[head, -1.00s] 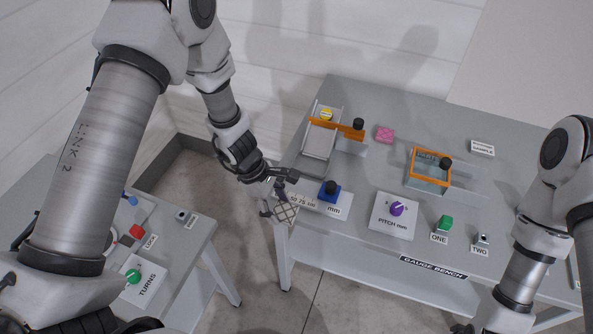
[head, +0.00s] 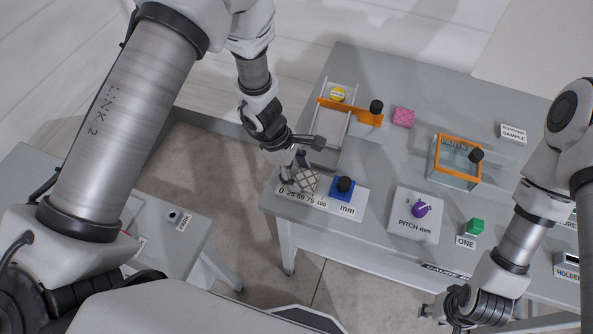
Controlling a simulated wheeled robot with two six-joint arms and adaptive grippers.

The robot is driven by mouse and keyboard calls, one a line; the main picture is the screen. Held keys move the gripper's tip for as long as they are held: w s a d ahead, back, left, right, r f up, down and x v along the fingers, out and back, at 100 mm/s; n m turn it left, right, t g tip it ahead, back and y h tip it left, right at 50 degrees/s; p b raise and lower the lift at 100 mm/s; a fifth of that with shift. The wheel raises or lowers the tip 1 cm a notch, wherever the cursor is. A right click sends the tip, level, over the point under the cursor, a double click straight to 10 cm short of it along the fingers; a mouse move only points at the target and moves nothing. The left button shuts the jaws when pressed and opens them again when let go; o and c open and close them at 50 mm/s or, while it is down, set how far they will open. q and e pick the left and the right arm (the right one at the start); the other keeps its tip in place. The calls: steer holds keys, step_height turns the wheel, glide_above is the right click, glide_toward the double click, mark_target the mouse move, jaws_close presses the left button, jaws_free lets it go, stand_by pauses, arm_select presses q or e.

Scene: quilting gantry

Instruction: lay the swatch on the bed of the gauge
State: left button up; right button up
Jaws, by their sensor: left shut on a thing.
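The swatch (head: 306,182) is a small grey piece with a dark cross-hatch. My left gripper (head: 296,170) is shut on it. It hangs over the left end of the white gauge plate (head: 322,201), marked 0 to 100 mm, and hides part of it. I cannot tell whether it touches the plate. A blue block (head: 342,195) with a black knob (head: 345,184) sits at the plate's right part. My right gripper (head: 430,312) is low in the picture, in front of the bench; its jaws are too small and dark to read.
Behind the plate stands a grey tray (head: 326,157) with an orange bar (head: 345,112). A pink patch (head: 404,117), an orange-rimmed box (head: 433,162), the PITCH dial (head: 421,209) and a green button (head: 475,226) share the bench. A lower table (head: 160,250) stands left.

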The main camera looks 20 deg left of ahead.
arm_select(q)
steer(key=shift+d+f, duration=0.15)
steer(key=shift+f, duration=0.05)
steer(key=o, duration=0.9)
steer(key=shift+w+a+f, duration=0.1)
steer(key=shift+a, duration=0.1)
steer(key=shift+d+r+p, duration=0.1)
steer(key=shift+r+p, duration=0.35)
steer(key=shift+r, duration=0.15)
steer(key=v, duration=1.1)
steer(key=shift+a+r, duration=0.2)
steer(key=shift+a, duration=0.05)
